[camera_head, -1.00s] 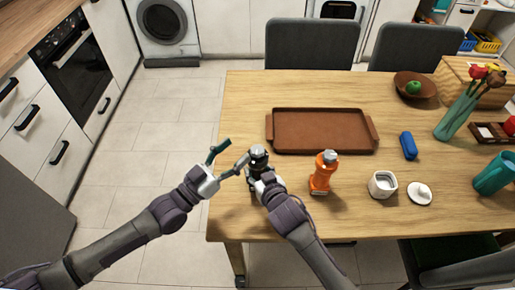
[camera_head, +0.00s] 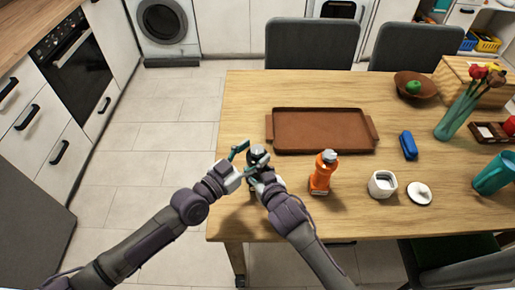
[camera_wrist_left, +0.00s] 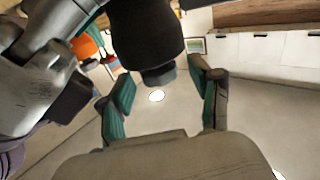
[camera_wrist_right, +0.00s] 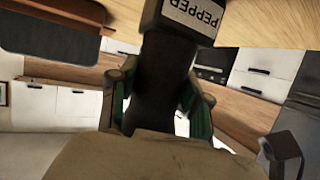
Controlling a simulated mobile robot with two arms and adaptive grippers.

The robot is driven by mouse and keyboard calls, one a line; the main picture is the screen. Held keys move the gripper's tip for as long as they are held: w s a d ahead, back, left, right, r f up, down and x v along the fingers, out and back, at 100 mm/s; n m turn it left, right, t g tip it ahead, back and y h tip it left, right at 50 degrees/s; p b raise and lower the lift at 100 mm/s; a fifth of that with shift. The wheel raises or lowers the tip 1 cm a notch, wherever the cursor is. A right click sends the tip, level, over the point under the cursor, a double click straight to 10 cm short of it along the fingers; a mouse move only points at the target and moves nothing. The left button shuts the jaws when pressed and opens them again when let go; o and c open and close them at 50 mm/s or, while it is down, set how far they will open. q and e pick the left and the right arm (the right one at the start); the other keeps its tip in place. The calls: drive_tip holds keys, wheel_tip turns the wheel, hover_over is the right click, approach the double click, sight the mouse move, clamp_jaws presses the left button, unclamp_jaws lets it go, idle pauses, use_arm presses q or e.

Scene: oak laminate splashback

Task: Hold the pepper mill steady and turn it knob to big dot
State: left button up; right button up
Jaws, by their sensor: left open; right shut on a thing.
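The pepper mill (camera_head: 257,150) stands upright at the table's near left, a dark body with a grey top. Its label reads PEPPER in the right wrist view (camera_wrist_right: 195,14). My right gripper (camera_wrist_right: 156,98) is shut on the pepper mill's dark body. My left gripper (camera_head: 251,155) is open at the mill's top. In the left wrist view the grey knob (camera_wrist_left: 159,75) points in between the two spread fingers (camera_wrist_left: 165,98), with a gap on both sides. Dot marks on the mill are not visible, and my grippers hide its lower part in the head view.
An orange mill (camera_head: 323,172) stands close to the right of my right gripper. A brown tray (camera_head: 320,151) lies behind. A white pot (camera_head: 382,184), its lid (camera_head: 419,193) and a blue object (camera_head: 408,145) are further right. Open floor is to the left.

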use_arm(q)
drive_tip(key=shift+x, duration=0.9)
drive_tip(key=shift+c, duration=0.3)
drive_tip(key=c, duration=1.1)
drive_tip(key=shift+d+r+m+g+h, duration=0.3)
drive_tip(key=shift+m+g+h, duration=0.1)
drive_tip(key=shift+m+h, duration=0.15)
drive_tip(key=shift+a+f+m+g+h, duration=0.15)
drive_tip(key=shift+m+g+h, duration=0.8)
drive_tip(key=shift+g, duration=0.45)
use_arm(e)
drive_tip(key=shift+a, duration=0.15)
use_arm(q)
drive_tip(key=shift+a+f, duration=0.1)
drive_tip(key=o, duration=1.2)
drive_tip(key=shift+c, duration=0.2)
